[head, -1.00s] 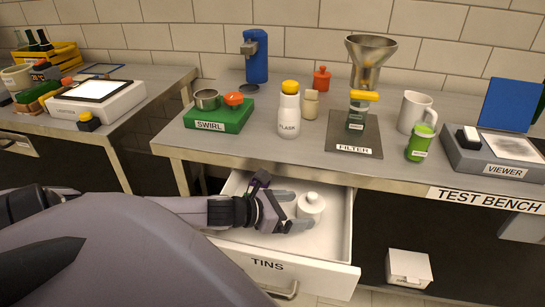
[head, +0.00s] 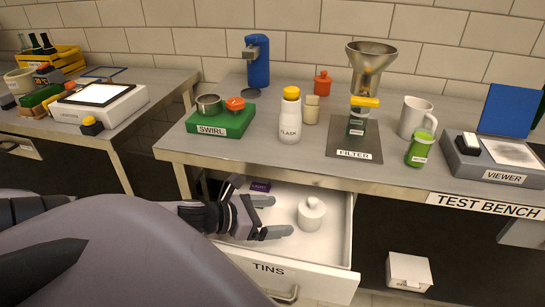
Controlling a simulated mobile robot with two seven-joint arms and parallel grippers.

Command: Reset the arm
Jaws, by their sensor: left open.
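My left gripper (head: 270,217) is open over the left part of the open drawer marked TINS (head: 335,240). Its fingers point right, with nothing between them. A small purple item (head: 260,186) lies at the back of the drawer, behind the gripper. My left arm comes in from the left and covers the lower left of the view. My right gripper does not show.
The test bench (head: 300,163) overhangs the drawer. On it stand the green SWIRL base (head: 221,123), a white flask (head: 290,120), the FILTER stand (head: 354,150), a white mug (head: 416,117), a green jar (head: 420,148) and the VIEWER (head: 500,165). A white bin (head: 409,271) is below right.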

